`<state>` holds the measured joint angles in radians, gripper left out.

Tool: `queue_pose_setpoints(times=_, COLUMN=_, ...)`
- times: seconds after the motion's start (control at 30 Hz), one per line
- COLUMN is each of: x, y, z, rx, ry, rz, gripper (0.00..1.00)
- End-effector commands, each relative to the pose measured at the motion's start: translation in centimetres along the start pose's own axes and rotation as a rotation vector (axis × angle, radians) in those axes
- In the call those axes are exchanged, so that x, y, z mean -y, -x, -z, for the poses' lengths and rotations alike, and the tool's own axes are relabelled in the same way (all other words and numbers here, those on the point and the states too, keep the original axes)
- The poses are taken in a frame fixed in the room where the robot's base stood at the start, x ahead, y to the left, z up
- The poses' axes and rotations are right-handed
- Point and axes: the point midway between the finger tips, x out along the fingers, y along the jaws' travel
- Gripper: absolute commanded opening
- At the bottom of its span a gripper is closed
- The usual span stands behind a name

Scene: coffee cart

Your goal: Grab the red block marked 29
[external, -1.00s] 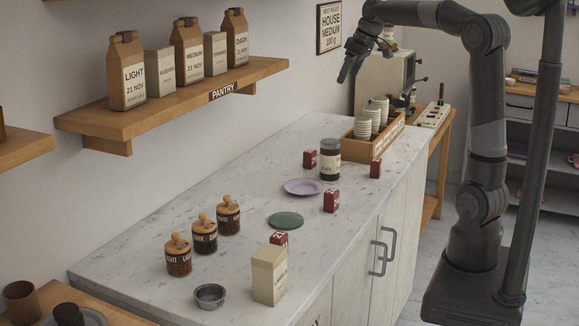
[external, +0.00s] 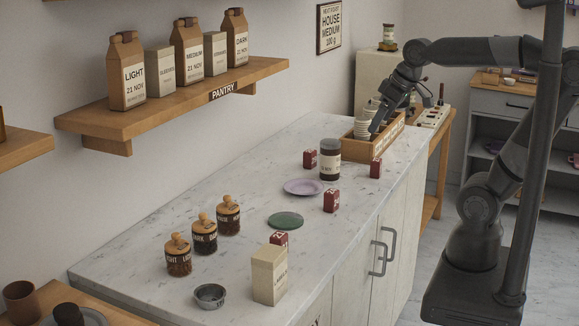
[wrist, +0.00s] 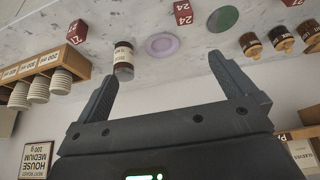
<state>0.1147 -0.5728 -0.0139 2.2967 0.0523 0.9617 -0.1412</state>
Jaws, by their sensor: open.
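Several red blocks stand on the marble counter. In the external view one (external: 310,159) is behind the dark jar, one (external: 376,169) by the crate's near corner, one (external: 331,201) near the lilac plate, and one (external: 279,238) is partly hidden behind a cream box. In the wrist view one block (wrist: 183,13) seems to read 24 and another (wrist: 77,32) perhaps 21 or 27. I cannot make out 29 on any block. My gripper (external: 375,128) is open and empty, pointing down by the crate of cups. Its spread fingers show in the wrist view (wrist: 163,72).
The wooden crate (external: 374,150) holds stacked cups. The dark jar (external: 330,160), lilac plate (external: 303,187), green disc (external: 285,220), cream box (external: 269,275), metal bowl (external: 210,296) and three cork-topped jars (external: 204,236) stand on the counter. A shelf (external: 180,98) overhangs the left.

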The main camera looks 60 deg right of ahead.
Motion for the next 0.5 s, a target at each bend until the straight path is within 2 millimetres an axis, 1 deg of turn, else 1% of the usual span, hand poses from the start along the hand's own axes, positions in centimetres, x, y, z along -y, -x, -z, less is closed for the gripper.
queue_pose_setpoints(times=0.03, x=1.0, y=-0.2, z=-1.8, rx=-0.008, ry=0.007, rz=0.003, gripper=1.00)
queue_pose_setpoints(times=0.1, x=1.8, y=-0.7, z=-3.7, rx=-0.017, ry=0.008, rz=0.004, gripper=1.00)
queue_pose_setpoints(times=0.2, x=2.5, y=-1.3, z=-5.7, rx=-0.026, ry=0.008, rz=0.006, gripper=1.00)
queue_pose_setpoints(times=0.3, x=2.9, y=-1.6, z=-6.8, rx=-0.032, ry=0.007, rz=0.006, gripper=1.00)
queue_pose_setpoints(times=0.43, x=3.0, y=-1.8, z=-7.2, rx=-0.032, ry=0.005, rz=0.006, gripper=1.00)
queue_pose_setpoints(times=0.47, x=3.0, y=-1.8, z=-7.2, rx=-0.032, ry=0.005, rz=0.006, gripper=0.99)
queue_pose_setpoints(times=0.5, x=3.0, y=-1.8, z=-7.2, rx=-0.032, ry=0.005, rz=0.006, gripper=0.96)
